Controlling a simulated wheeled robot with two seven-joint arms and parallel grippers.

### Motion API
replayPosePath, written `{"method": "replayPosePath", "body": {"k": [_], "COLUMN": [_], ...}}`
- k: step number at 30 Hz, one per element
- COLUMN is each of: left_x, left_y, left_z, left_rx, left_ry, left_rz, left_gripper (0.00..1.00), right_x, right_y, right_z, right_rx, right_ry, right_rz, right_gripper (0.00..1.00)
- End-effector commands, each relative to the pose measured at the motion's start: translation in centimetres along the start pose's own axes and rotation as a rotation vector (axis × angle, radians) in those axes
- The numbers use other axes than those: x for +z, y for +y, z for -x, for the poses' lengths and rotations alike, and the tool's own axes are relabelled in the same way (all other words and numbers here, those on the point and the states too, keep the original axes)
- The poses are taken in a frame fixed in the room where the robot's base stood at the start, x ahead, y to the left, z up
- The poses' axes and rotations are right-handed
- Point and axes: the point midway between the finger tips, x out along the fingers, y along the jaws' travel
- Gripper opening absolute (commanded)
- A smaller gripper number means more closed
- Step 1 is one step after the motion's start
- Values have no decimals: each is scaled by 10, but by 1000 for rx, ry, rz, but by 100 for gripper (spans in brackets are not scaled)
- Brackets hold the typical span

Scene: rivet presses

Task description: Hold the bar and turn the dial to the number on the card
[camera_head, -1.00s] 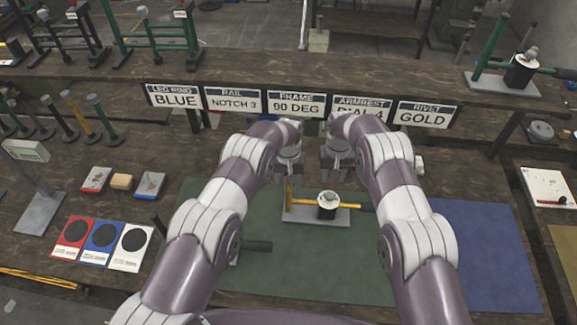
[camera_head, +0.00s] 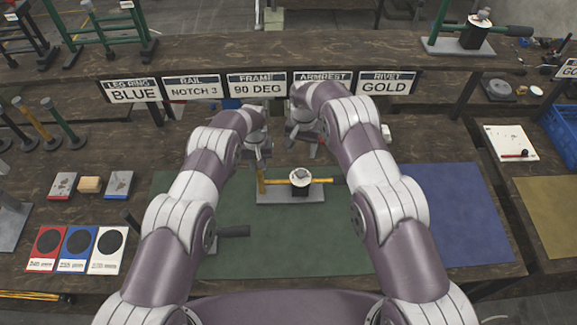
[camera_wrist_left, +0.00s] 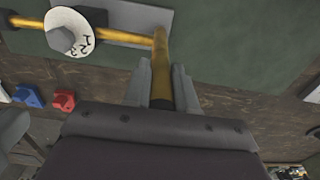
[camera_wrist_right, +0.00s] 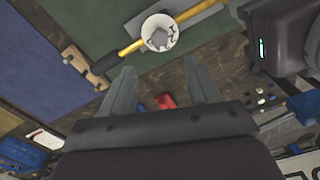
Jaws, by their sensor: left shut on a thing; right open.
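The yellow bar (camera_head: 318,181) lies on a grey plate (camera_head: 268,198), with an upright yellow post at its left end. The white dial (camera_head: 300,175) with black numbers sits on a black block on the bar; 2 and 3 show in the left wrist view (camera_wrist_left: 86,43). My left gripper (camera_wrist_left: 162,78) is shut on the yellow post of the bar. My right gripper (camera_wrist_right: 160,85) is open and empty, apart from the dial, which also shows in the right wrist view (camera_wrist_right: 160,38). The ARMREST card (camera_head: 322,77) is mostly hidden behind my right arm; its number cannot be read now.
The plate rests on a green mat (camera_head: 315,245), with a blue mat (camera_head: 455,215) to its right. Other cards hang along the raised shelf's edge. Red, blue and white cards (camera_head: 78,250) lie at left.

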Motion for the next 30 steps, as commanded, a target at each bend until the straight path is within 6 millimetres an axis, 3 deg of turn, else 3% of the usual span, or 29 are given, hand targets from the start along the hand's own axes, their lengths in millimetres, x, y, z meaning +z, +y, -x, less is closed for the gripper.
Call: {"method": "replayPosePath", "body": {"k": [5,12,16,21,29,30], "left_x": [0,0,0,0,0,0], "left_y": [0,0,0,0,0,0], "left_z": [0,0,0,0,0,0], "left_rx": [0,0,0,0,1,1], "left_ry": [0,1,1,1,1,1], "left_rz": [0,0,0,0,0,0], "left_gripper": [0,0,0,0,0,0], "right_x": [1,1,0,0,0,0], "right_y": [0,0,0,0,0,0], "right_z": [-15,-77,-100,-114,-116,-116], "right_rx": [2,1,0,0,0,0], "right_ry": [-3,-2,0,0,0,0], "right_rz": [-104,-101,-100,-99,-99,-99], "right_gripper": [60,60,60,60,60,51]}}
